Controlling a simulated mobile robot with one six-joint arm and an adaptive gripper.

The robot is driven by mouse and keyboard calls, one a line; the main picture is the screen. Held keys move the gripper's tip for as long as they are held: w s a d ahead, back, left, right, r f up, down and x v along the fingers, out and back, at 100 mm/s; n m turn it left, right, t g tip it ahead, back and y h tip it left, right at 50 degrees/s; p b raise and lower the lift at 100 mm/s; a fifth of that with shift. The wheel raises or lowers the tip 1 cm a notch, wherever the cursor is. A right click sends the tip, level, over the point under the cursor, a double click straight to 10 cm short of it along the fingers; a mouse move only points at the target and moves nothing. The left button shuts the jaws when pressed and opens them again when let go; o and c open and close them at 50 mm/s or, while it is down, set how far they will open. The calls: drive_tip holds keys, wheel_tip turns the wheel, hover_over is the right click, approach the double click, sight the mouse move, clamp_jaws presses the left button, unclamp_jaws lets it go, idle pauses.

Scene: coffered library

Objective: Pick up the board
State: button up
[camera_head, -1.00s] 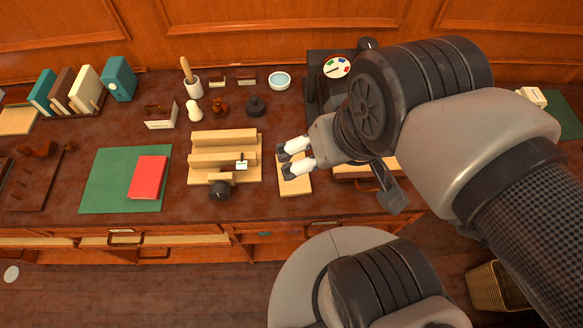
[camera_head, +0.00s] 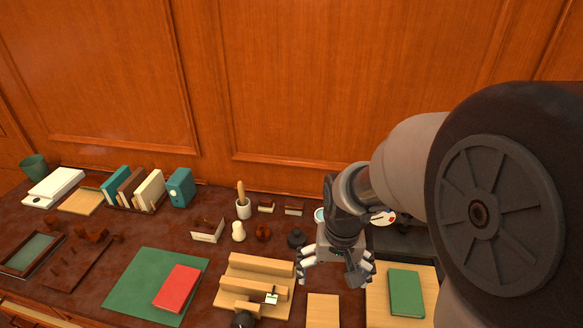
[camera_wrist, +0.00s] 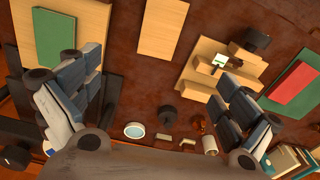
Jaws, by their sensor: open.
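A plain light-wood board (camera_head: 323,311) lies flat near the front of the dark desk, partly cut off by the lower edge of the head view. It also shows in the wrist view (camera_wrist: 163,26), at the top middle. A second light-wood board (camera_head: 377,309) lies to its right with a green book on it. I cannot tell which one is the task's board. My gripper (camera_head: 334,270) is open and empty, fingers spread and pointing down over the desk. In the wrist view its fingers (camera_wrist: 157,78) stand wide apart, and the plain board shows beyond them.
A stepped wooden stand (camera_head: 253,284) is left of the plain board, with a dark round knob in front. A red book (camera_head: 176,288) lies on a green mat (camera_head: 137,281). Small items, including a pestle cup (camera_head: 243,208), line the back. Books stand at the left.

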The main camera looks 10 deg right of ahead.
drive_tip(key=b, duration=0.4)
hover_over(323, 315)
drive_tip(key=shift+g, duration=0.3)
wheel_tip(323, 315, down, 15)
drive_tip(key=shift+s+f, duration=0.1)
drive_tip(key=shift+s, duration=0.05)
drive_tip(key=shift+w+f+b, duration=0.15)
drive_tip(key=shift+f+b, duration=0.4)
drive_tip(key=shift+f, duration=1.05)
drive_tip(key=shift+w+f+b, duration=0.1)
drive_tip(key=shift+f+b, duration=0.4)
drive_tip(key=shift+f, duration=1.05)
drive_tip(key=shift+r, duration=0.1)
drive_tip(key=shift+c, duration=0.5)
drive_tip(key=c, duration=1.1)
